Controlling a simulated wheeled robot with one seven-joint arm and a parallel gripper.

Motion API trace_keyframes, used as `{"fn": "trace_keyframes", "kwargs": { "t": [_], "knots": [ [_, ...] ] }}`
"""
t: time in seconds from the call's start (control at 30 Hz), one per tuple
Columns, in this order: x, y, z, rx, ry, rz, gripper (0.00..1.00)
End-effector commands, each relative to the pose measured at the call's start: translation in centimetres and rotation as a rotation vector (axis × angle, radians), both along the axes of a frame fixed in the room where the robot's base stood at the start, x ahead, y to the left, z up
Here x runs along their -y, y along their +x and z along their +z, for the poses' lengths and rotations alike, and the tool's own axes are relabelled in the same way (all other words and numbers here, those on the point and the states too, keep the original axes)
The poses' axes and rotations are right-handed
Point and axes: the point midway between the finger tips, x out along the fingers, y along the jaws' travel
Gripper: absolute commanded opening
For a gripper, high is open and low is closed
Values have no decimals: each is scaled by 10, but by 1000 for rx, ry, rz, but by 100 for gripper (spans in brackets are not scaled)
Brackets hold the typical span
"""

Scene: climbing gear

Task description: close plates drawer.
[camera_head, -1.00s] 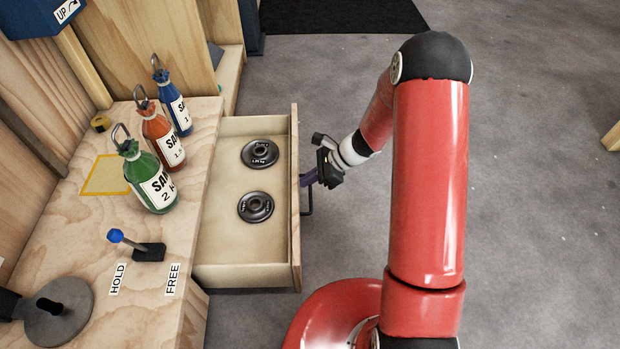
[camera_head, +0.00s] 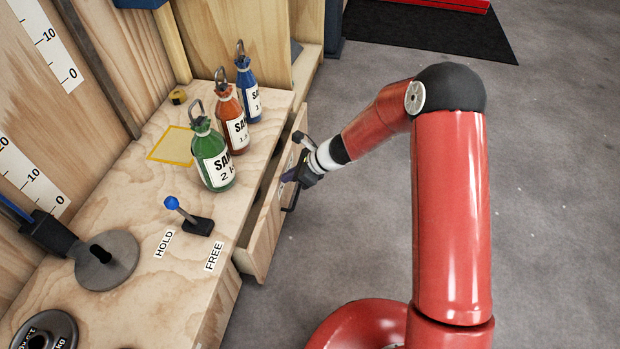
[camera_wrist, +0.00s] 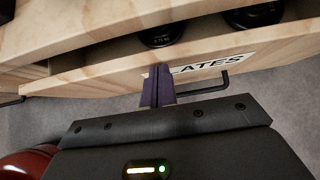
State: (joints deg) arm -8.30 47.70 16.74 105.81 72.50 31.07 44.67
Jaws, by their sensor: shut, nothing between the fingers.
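The plates drawer (camera_head: 268,215) is a light wooden drawer under the bench top, still out by a narrow gap in the head view. Its front (camera_wrist: 110,77) carries a label reading "LATES", partly covered by my fingers, and a dark bar handle (camera_wrist: 215,86). Two dark weight plates (camera_wrist: 160,36) show partly inside it in the wrist view; in the head view the bench hides them. My gripper (camera_head: 291,177) is at the outer face of the drawer front, beside the handle. Its fingers (camera_wrist: 158,86) are shut and empty, with tips at the front; exact contact is unclear.
Green, orange and blue bottles (camera_head: 212,155) with metal loops stand on the bench top (camera_head: 150,210). A blue-knobbed lever (camera_head: 188,215) sits near HOLD and FREE labels. A round grey base (camera_head: 118,265) is at the left. The floor (camera_head: 560,180) to the right is clear.

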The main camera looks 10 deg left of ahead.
Motion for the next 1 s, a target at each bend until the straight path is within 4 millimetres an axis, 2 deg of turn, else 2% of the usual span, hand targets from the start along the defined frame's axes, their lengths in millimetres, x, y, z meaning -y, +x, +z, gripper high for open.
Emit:
{"fn": "trace_keyframes", "kwargs": {
  "t": [0.2, 0.43, 0.8, 1.0],
  "knots": [
    [-20, 0, 0, -1, 0, 1, 0],
    [-25, 1, 0, -1, -1, -1, 0],
    [-23, 2, 0, 0, -1, -1, 0],
    [-2, 9, 0, -1, -2, -2, 0]
  ]
}}
